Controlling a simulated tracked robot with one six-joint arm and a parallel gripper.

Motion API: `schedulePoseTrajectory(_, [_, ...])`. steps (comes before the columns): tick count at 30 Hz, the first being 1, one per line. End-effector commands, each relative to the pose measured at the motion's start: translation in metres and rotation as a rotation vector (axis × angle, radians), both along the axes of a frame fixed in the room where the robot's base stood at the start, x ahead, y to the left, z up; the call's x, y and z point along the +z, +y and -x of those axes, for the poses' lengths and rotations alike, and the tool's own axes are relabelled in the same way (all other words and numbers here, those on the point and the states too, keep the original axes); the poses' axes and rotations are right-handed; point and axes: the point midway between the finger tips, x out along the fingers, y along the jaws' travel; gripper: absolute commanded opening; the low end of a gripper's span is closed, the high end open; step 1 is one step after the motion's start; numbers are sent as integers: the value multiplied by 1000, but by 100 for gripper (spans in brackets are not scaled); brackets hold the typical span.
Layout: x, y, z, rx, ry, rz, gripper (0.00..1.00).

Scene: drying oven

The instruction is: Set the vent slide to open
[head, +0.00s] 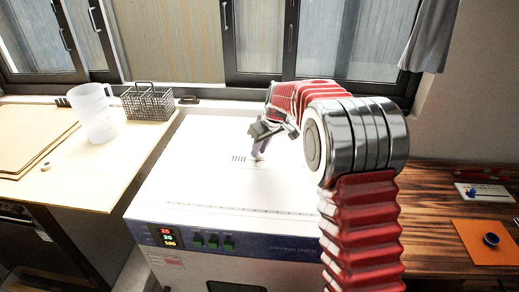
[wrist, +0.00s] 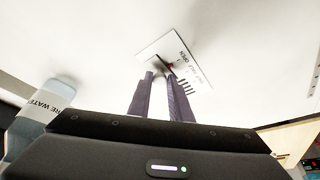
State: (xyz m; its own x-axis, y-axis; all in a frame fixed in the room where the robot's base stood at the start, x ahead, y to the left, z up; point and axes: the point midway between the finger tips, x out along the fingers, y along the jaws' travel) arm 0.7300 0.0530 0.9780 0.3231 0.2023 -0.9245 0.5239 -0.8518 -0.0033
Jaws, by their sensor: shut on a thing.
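The drying oven (head: 190,195) stands in the middle of the head view, with a white top and a blue front panel. A small vent plate (head: 248,162) with dark slots lies on its top. In the wrist view the vent plate (wrist: 188,62) bears small lettering, including "OPEN", and a small red mark. My gripper (head: 260,156) points down at the plate. In the wrist view its two purple-grey fingers (wrist: 160,78) are close together at the vent slide's knob, shut on it. The knob is mostly hidden between the fingertips, so the slide's setting cannot be read.
A clear jug (head: 93,113) and a dark wire basket (head: 148,102) stand on the left counter. A wooden table (head: 440,215) at right holds an orange mat (head: 485,250). A bottle (wrist: 35,115) shows at left in the wrist view.

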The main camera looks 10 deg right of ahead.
Motion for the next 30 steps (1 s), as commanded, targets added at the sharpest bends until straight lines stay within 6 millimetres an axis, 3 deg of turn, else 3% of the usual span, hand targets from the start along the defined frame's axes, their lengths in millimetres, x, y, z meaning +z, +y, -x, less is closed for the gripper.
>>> schedulePoseTrajectory(2, [-1, -4, -1, -3, -2, 4, 0])
schedulePoseTrajectory(3, [-1, -4, -1, -3, -3, 4, 21])
schedulePoseTrajectory(10, [0, -2, -1, -2, -2, 3, 36])
schedulePoseTrajectory(20, [4, -1, 0, 0, -4, 3, 36])
schedulePoseTrajectory(30, [43, -9, 13, 0, -5, 3, 36])
